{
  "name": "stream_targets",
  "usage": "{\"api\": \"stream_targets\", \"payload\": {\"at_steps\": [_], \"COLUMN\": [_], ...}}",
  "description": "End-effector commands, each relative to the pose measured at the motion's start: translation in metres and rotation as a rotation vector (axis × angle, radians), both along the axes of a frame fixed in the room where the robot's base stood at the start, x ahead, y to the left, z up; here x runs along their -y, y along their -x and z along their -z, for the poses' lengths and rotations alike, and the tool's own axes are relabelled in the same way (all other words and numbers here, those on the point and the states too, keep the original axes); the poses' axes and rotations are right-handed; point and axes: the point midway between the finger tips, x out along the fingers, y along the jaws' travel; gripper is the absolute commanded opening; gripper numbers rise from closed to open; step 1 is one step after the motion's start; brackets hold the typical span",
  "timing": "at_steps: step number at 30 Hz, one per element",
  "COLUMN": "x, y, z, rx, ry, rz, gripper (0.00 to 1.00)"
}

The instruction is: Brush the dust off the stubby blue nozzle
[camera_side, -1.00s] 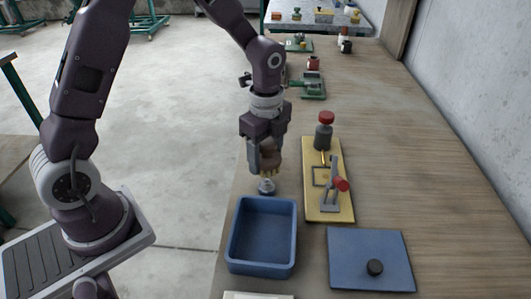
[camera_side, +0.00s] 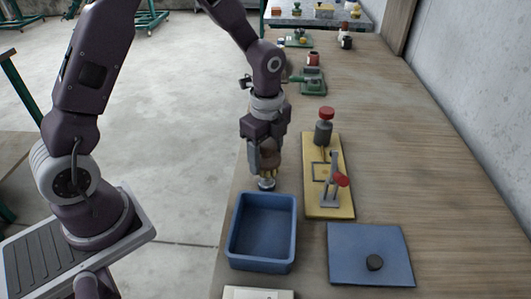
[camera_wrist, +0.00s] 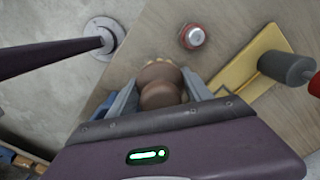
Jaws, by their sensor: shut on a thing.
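My gripper (camera_side: 262,158) is shut on a brush with a rounded brown handle (camera_side: 269,157), held upright, bristles down. In the wrist view, the brown handle (camera_wrist: 162,88) sits between the fingers of my gripper (camera_wrist: 160,92), with pale bristles at its far side. Directly under the brush, a small grey-blue metallic piece (camera_side: 267,185) stands at the table's left edge, just behind the blue tray; it looks like the nozzle. The bristles appear to touch its top. The brush and gripper hide it in the wrist view.
A blue open tray (camera_side: 236,238) stands close in front. A yellow board (camera_side: 334,208) with a clamp and grey cylinder lies right. A blue mat (camera_side: 345,270) with a dark knob lies front right. Green fixtures (camera_side: 313,83) stand farther back. The table's right side is clear.

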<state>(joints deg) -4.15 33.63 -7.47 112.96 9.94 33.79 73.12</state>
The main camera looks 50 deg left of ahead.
Motion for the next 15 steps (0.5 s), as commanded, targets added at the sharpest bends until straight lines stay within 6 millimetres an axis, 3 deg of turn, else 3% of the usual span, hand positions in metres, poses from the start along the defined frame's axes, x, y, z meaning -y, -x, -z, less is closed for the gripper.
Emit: {"api": "stream_targets", "payload": {"at_steps": [8,15], "x": [0.001,0.021], "y": [0.001,0.017], "z": [0.004,0.003], "rx": [-0.001,-0.001], "ry": [0.0,0.001], "rz": [0.001,0.004], "gripper": [0.14,0.14]}}
